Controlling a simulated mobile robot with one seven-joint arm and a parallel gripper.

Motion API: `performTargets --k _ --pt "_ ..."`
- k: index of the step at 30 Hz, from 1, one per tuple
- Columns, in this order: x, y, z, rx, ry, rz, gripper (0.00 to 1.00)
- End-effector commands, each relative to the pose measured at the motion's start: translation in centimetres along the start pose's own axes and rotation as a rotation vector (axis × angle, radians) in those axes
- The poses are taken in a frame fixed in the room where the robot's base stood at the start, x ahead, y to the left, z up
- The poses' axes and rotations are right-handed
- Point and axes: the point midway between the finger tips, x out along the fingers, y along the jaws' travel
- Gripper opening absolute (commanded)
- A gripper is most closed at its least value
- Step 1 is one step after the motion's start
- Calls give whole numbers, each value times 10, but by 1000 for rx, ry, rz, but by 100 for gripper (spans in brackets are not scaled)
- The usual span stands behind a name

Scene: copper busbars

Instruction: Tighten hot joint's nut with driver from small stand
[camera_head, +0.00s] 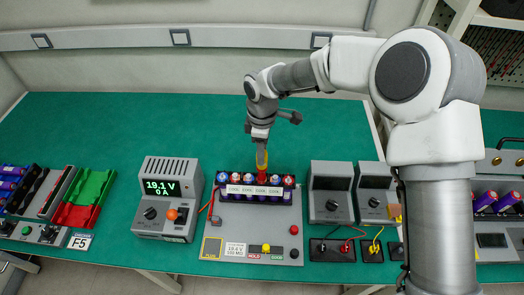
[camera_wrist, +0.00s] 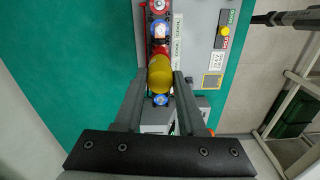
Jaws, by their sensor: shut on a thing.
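My gripper (camera_head: 261,148) is shut on the yellow-handled driver (camera_head: 262,158), which stands roughly upright with its red lower part over the middle of the row of cells. In the wrist view the yellow handle (camera_wrist: 160,75) sits between the two fingers and hides what lies below it. The dark holder (camera_head: 215,196) carries several cells with blue, white and red tops, and small white labels (camera_head: 233,189) run along its front. I cannot tell whether the driver's tip touches a nut.
The holder stands on a grey panel (camera_head: 215,222) with a yellow button (camera_head: 266,247), red button and yellow-framed square (camera_head: 213,247). A meter (camera_head: 163,198) reading 19.1 V, 0 A stands left; grey boxes (camera_head: 331,205) stand right. The green table (camera_head: 120,120) is clear behind.

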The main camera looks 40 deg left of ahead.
Motion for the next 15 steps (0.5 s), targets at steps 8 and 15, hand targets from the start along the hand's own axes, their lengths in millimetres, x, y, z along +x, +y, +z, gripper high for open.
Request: performTargets --k 8,15 --pt "4 0 0 359 0 2 0" --pt "0 0 0 513 1 0 0"
